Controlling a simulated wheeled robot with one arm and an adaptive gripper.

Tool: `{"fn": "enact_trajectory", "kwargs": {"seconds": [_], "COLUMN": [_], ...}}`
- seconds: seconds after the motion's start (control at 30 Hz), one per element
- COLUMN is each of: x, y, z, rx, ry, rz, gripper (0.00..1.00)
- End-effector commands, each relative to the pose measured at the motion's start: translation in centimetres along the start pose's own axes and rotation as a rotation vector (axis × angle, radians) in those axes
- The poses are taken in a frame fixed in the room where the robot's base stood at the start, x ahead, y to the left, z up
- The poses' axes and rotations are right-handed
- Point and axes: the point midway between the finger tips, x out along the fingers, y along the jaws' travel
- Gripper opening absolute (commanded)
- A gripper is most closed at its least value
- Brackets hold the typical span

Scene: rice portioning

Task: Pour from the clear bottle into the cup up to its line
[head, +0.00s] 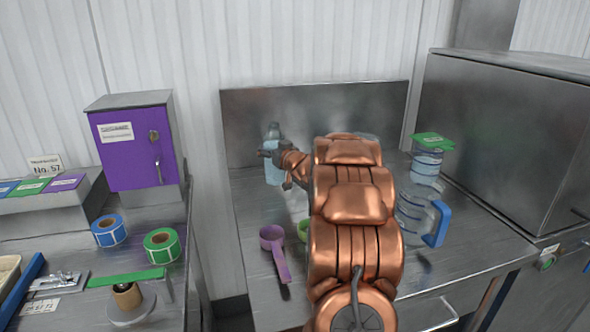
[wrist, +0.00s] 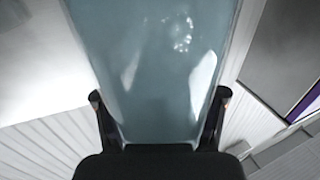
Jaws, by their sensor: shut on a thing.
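The clear bottle (head: 274,172), pale blue in its body, stands upright near the back of the steel table. My gripper (head: 271,154) is shut around its upper part. In the wrist view the bottle (wrist: 155,60) fills the middle, between the two dark fingers of my gripper (wrist: 160,96). I cannot tell whether its base touches the table. A clear jug with a blue handle (head: 438,224) stands at the right, partly behind my arm. I cannot make out the cup or its line for certain; my arm hides the middle of the table.
A purple scoop (head: 273,246) lies at the table's front left, beside a partly hidden green item (head: 303,230). A clear container with a green lid (head: 432,142) stands at the back right. A steel cabinet (head: 510,140) bounds the right. A purple box (head: 133,148) stands on the left counter.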

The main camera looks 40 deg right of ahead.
Motion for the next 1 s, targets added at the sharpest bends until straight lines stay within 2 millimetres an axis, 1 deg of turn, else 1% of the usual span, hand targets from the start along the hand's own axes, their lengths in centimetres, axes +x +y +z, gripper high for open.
{"fn": "enact_trajectory", "kwargs": {"seconds": [0.03, 0.23, 0.67, 0.87, 1.0], "x": [0.00, 0.01, 0.02, 0.03, 0.02], "y": [0.01, -0.01, 0.00, 0.08, 0.19], "z": [1.02, 1.91, 1.73, 1.41, 1.13], "rx": [0.000, -0.001, 0.009, 0.064, 0.130], "ry": [0.003, 0.003, 0.003, 0.007, 0.012], "rz": [0.000, 0.000, -0.001, -0.002, -0.003], "gripper": [0.00, 0.00, 0.00, 0.00, 0.00]}}
